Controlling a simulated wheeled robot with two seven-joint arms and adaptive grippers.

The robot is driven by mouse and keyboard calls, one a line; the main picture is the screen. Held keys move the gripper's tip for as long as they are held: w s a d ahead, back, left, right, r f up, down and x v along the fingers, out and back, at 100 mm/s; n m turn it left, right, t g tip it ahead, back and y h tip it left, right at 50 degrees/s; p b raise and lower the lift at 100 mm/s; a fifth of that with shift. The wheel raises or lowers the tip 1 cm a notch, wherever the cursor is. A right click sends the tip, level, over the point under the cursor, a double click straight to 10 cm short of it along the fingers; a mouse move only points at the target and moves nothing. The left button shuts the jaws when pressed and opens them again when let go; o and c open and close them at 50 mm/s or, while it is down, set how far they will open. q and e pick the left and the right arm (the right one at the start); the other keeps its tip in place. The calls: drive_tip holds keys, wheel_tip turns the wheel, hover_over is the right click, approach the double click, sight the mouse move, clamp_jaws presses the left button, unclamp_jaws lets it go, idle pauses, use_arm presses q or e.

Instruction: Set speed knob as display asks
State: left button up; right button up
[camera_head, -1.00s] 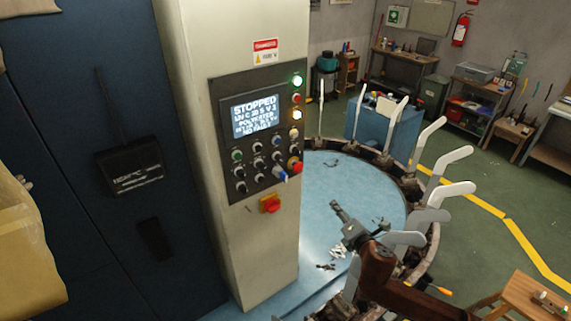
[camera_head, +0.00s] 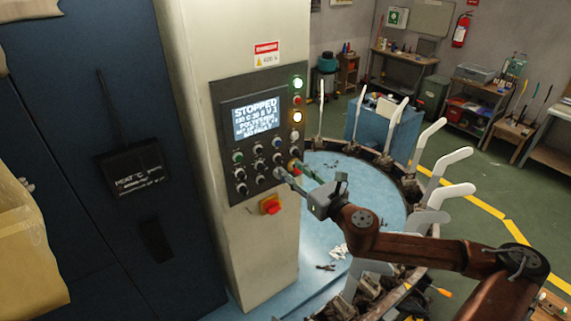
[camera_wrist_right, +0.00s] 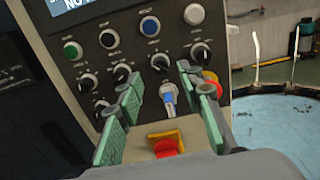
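The control panel (camera_head: 250,140) is on the cream column, and its lit display (camera_head: 257,118) reads "STOPPED" on top, with smaller lines I cannot read surely, one like "POLYESTER". My right gripper (camera_head: 289,171) is at the panel's lower right, open. In the right wrist view its green-padded fingers (camera_wrist_right: 160,80) are spread, with a blue-and-white knob (camera_wrist_right: 168,97) in the gap between them. I cannot tell whether they touch it. Black knobs (camera_wrist_right: 121,73) sit in rows beside it; which one is the speed knob is not legible. My left gripper is not in view.
A red emergency button (camera_wrist_right: 211,80) is close to the right finger. A red-and-yellow switch (camera_head: 271,205) sits below the panel, also seen in the right wrist view (camera_wrist_right: 167,144). The round blue table (camera_head: 350,185) with upright white sock forms (camera_head: 430,138) stands at right.

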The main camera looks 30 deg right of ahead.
sight(283, 162)
drive_tip(key=shift+w+a+r+p, duration=0.15)
drive_tip(key=shift+w+p, duration=0.15)
drive_tip(key=shift+w, duration=1.95)
clamp_jaws()
